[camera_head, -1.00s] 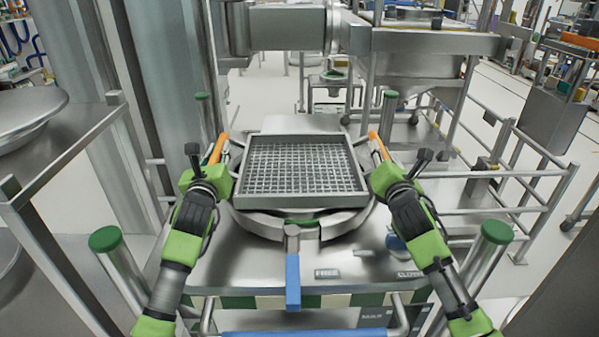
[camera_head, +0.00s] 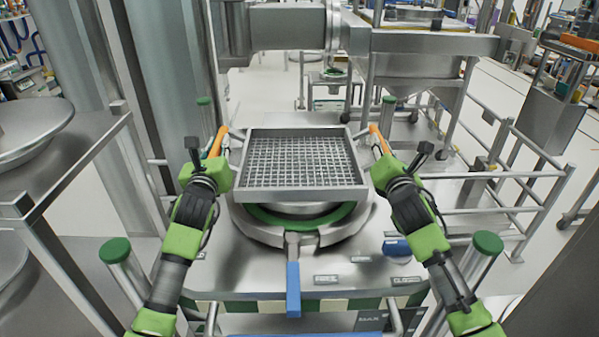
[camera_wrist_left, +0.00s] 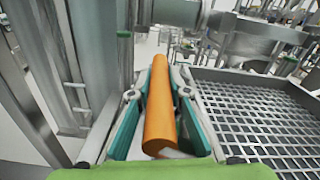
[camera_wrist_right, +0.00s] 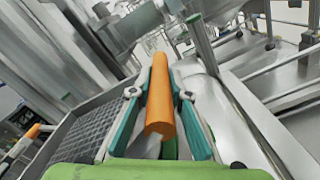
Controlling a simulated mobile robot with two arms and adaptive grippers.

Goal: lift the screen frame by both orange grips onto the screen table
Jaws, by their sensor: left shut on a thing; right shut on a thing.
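The screen frame (camera_head: 302,196), a square steel frame with a wire mesh, hangs level between my arms in the head view. Its mesh also shows in the left wrist view (camera_wrist_left: 262,122) and right wrist view (camera_wrist_right: 85,135). My left gripper (camera_head: 221,152) is shut on the left orange grip (camera_wrist_left: 160,105). My right gripper (camera_head: 377,152) is shut on the right orange grip (camera_wrist_right: 160,100). The frame is above a round steel housing with a green ring (camera_head: 262,216) on the steel table (camera_head: 235,268); a gap shows between them. The frame hides the ring's far part.
A blue-handled clamp (camera_head: 293,285) sticks out at the front of the housing. Green-capped posts stand at left (camera_head: 115,250) and right (camera_head: 487,243). A large steel arm (camera_head: 290,27) crosses behind the frame. Railings (camera_head: 520,195) stand at the right.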

